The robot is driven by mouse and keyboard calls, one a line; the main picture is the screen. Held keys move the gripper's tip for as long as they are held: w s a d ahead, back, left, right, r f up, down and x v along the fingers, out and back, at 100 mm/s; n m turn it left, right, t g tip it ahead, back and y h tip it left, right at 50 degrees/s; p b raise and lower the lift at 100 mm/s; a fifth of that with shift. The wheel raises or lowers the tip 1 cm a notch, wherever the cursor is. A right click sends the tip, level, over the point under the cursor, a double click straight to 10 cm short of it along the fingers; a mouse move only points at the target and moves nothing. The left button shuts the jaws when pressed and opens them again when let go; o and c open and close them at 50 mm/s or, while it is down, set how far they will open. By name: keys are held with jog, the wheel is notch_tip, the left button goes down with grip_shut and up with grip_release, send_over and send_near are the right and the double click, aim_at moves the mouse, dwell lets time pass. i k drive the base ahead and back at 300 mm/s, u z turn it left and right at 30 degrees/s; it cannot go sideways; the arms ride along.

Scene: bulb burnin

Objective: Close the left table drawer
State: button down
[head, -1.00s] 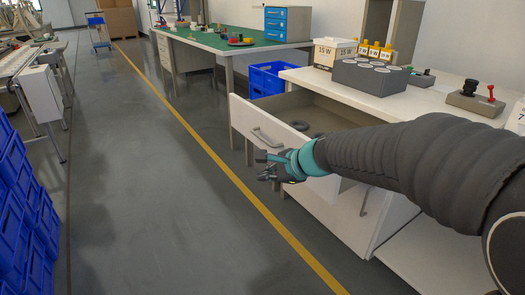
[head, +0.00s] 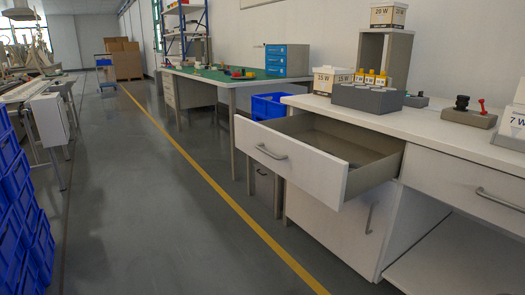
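The left table drawer (head: 288,157) is pulled far out from the white table (head: 410,122). Its white front with a grey bar handle (head: 272,152) faces the aisle, and its grey interior (head: 345,150) is visible from above. A small dark object lies inside at the back, too small to tell. My gripper and arm are outside the head view.
A second drawer (head: 465,187) to the right is shut. Below the open drawer is a white cabinet door (head: 335,228). A grey block with holes (head: 368,97) and a switch box (head: 468,116) stand on the tabletop. The aisle floor (head: 150,220) on the left is clear.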

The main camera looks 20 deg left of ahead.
aim_at(276, 143)
jog(key=z, duration=0.5)
jog(key=k, duration=0.15)
jog(key=u, duration=1.25)
jog(key=i, duration=0.95)
jog(key=z, duration=0.85)
